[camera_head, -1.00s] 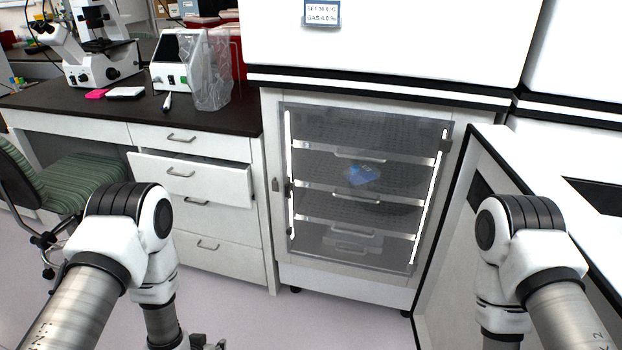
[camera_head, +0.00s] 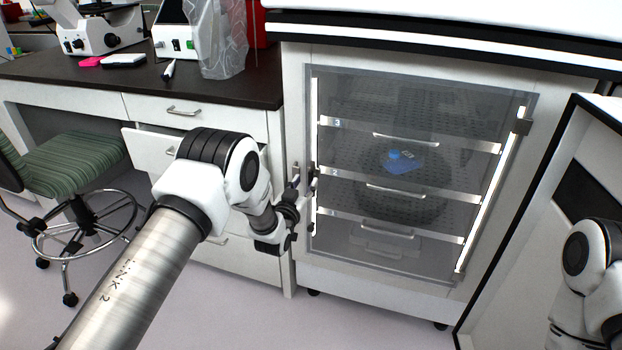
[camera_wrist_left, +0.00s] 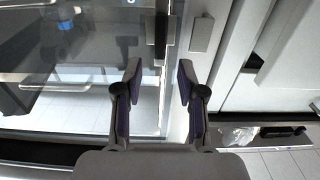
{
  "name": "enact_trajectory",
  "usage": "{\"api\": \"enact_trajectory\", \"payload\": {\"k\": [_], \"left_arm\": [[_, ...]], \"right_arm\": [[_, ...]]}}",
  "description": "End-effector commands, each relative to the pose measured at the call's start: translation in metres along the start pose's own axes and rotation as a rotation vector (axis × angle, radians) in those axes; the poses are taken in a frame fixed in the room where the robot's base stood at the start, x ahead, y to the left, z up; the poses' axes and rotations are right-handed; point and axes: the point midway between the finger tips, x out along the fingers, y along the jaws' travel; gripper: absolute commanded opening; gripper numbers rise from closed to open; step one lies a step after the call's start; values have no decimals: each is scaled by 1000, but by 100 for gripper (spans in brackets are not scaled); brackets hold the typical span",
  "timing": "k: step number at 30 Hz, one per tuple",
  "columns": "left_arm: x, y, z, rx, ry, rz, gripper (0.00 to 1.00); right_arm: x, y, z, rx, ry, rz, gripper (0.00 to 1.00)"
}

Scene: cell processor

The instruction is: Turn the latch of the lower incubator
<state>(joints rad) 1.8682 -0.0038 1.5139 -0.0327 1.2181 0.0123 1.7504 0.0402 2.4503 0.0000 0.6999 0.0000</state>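The lower incubator (camera_head: 380,262) has a clear door with lit edges and shelves inside. Its dark latch (camera_wrist_left: 160,38) is on the door's left edge in the head view. In the left wrist view it stands upright, just beyond the fingertips and between their lines. My left gripper (camera_wrist_left: 160,78) is open and empty, its fingers on either side of the door's edge. In the head view my left gripper (camera_head: 301,188) is at that left edge, partly covering the latch area. My right gripper is out of view; only part of its arm shows at the right.
A partly open drawer (camera_head: 150,147) in the bench is behind my left arm. A green stool (camera_head: 75,160) stands at the left. A white cabinet (camera_head: 520,230) stands close on the incubator's right. A blue item (camera_head: 403,161) lies on a shelf inside.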

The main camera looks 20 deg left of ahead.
Motion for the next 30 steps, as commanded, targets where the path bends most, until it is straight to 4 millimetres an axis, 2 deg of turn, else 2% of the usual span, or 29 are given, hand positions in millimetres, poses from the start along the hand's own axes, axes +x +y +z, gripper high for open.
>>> {"api": "enact_trajectory", "payload": {"k": [3, 6, 15, 16, 18, 19, 30], "left_arm": [[23, 0, 1, 0, 3, 0, 40], [38, 0, 1, 0, 2, 0, 40], [44, 0, 1, 0, -2, 0, 40], [44, 0, 1, 0, -2, 0, 32], [44, 0, 1, 0, -2, 0, 8], [44, 0, 1, 0, -2, 0, 0], [44, 0, 1, 12, -1, 0, 0]], "right_arm": [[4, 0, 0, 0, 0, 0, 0], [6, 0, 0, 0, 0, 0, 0], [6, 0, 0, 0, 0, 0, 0], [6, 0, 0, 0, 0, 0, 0], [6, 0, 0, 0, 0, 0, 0], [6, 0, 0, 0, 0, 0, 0], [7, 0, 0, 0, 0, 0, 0]]}}
